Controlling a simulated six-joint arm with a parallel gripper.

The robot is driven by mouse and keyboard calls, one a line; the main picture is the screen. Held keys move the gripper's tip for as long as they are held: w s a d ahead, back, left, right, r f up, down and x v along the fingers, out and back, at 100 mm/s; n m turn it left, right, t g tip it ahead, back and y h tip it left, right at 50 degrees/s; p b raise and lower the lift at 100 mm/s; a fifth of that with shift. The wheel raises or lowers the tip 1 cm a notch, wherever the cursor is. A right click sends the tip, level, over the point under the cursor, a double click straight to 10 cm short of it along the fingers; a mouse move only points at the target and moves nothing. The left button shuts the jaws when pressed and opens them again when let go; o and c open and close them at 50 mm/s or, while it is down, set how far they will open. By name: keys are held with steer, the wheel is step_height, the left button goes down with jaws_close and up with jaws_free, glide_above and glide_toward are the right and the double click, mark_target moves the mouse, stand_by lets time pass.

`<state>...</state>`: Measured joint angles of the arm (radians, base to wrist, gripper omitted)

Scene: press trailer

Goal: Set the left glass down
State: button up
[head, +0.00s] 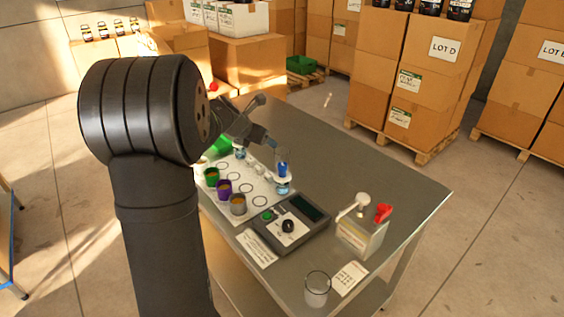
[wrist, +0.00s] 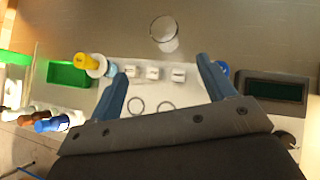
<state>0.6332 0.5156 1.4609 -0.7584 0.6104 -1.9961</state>
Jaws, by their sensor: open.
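The left glass (wrist: 164,36) is clear and stands on the bare grey table in the wrist view, just past the fingertips and apart from them. My gripper (wrist: 162,68) has its two blue fingers spread wide, with nothing between them touching either finger. In the head view my gripper (head: 272,143) is over the far part of the table, and the left glass is hard to make out there. Another clear glass (head: 316,289) stands at the table's near corner, beside a white card.
A white mat (head: 228,172) holds green, purple and grey cups. A blue-topped bottle (head: 283,186) stands near my gripper; its cap shows beside the right finger. Small white blocks (wrist: 154,73) lie below the glass. A control box (head: 290,225) and a red-topped dispenser (head: 362,235) are nearer.

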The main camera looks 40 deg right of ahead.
glide_toward(282, 152)
steer(key=d+f, duration=0.1)
steer(key=f, duration=0.1)
steer(key=shift+s+d+x, duration=0.1)
steer(key=shift+s+x, duration=0.1)
steer(key=shift+x, duration=1.1)
steer(key=shift+s+d+x, duration=0.15)
steer(key=shift+s+x, duration=0.05)
steer(key=shift+x, duration=1.1)
steer(key=shift+r, duration=0.1)
steer(key=c, duration=1.2)
steer(key=shift+r, duration=0.1)
